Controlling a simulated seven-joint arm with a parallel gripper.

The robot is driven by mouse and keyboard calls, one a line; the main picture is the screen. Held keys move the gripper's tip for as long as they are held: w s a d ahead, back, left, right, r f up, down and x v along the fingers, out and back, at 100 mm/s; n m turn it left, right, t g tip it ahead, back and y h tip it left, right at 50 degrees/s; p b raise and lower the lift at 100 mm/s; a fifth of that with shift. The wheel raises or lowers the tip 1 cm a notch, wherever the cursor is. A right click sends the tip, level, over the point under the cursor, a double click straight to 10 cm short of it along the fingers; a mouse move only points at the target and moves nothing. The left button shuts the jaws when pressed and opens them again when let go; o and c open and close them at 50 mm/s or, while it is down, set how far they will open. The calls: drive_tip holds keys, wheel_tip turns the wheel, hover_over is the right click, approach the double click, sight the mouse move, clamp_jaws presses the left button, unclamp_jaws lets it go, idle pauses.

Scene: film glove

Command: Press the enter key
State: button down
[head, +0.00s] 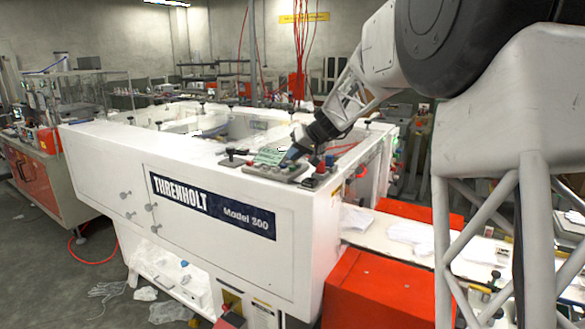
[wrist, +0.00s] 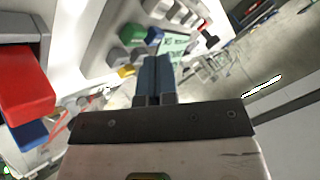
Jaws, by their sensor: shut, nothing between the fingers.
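My gripper (head: 291,158) is shut and empty, its blue fingers pointing down at the control panel (head: 262,170) on the white machine top. In the wrist view the shut fingers (wrist: 153,64) lie over the panel area, close to a green key (wrist: 132,33), a yellow key (wrist: 126,71) and a dark grey key (wrist: 117,56). No lettering is readable, so I cannot tell which key is enter. Whether the fingertips touch anything cannot be told; they hide what lies directly under them.
A pale green display (head: 270,155) is beside the gripper. A red button (head: 321,168) stands to its right. In the wrist view a large red block (wrist: 24,84) is at the left, with a blue block (wrist: 28,134) below it. Red cabinets (head: 375,290) stand right of the machine.

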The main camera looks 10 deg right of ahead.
sight(294, 166)
drive_tip(key=shift+f, duration=0.95)
idle(1.9)
drive_tip(key=shift+r, duration=0.9)
drive_tip(key=shift+r, duration=0.15)
drive_tip(key=shift+r, duration=2.4)
drive_tip(key=shift+s, duration=0.1)
